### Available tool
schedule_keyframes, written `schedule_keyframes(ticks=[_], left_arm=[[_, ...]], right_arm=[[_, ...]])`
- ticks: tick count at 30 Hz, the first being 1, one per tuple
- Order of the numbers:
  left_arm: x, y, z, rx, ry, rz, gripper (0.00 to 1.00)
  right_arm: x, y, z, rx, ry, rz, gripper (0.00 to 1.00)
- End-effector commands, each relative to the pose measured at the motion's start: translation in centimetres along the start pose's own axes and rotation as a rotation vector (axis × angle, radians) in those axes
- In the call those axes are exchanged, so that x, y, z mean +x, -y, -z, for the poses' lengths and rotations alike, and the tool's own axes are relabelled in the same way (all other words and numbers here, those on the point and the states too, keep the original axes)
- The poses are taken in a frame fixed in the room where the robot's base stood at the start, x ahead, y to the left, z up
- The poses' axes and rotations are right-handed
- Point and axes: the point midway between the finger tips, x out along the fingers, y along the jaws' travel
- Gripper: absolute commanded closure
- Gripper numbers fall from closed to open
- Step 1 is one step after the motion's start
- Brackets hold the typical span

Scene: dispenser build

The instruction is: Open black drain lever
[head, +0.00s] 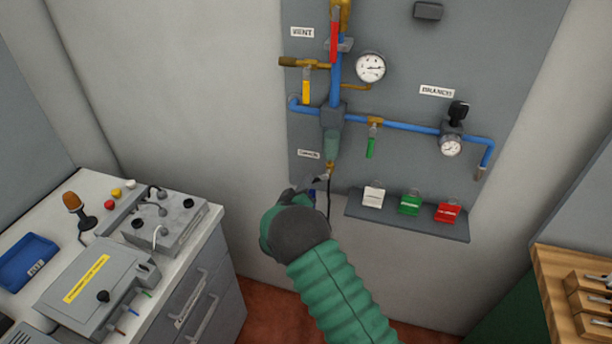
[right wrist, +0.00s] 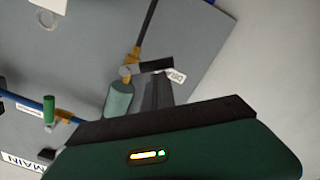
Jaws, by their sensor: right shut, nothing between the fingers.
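The black drain lever (right wrist: 155,66) shows in the right wrist view. It points sideways from the brass drain valve (right wrist: 127,72), across the line of the pipe, beside the DRAIN label (right wrist: 178,77). The valve sits below the green filter bowl (head: 331,145), which also shows in the wrist view (right wrist: 118,99). A thin black hose (right wrist: 147,30) leads from the valve. My right gripper (head: 320,181) is shut and empty, its fingertips (right wrist: 158,80) close to the lever. I cannot tell whether they touch it. In the head view the lever is hard to make out. My left gripper is not in view.
The panel bears a red lever (head: 334,38), a yellow lever (head: 306,91), a green lever (head: 371,148) and gauges (head: 370,67). A shelf (head: 375,216) with white, green and red tags juts out right of the gripper. A bench (head: 228,262) with equipment stands left.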

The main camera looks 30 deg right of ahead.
Motion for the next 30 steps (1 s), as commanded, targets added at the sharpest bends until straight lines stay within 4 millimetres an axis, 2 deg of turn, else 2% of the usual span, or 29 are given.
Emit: schedule_keyframes(ticks=[9, 21, 30], left_arm=[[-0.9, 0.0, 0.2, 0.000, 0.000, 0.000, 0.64], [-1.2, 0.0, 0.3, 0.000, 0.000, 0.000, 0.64], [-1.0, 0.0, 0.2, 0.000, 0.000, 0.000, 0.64]], right_arm=[[0.0, 0.5, -1.6, -0.299, 0.002, -0.012, 1.00], [0.1, 0.5, -3.7, -0.667, 0.002, -0.032, 1.00], [0.2, 0.2, -4.6, -0.837, 0.004, -0.040, 1.00]])
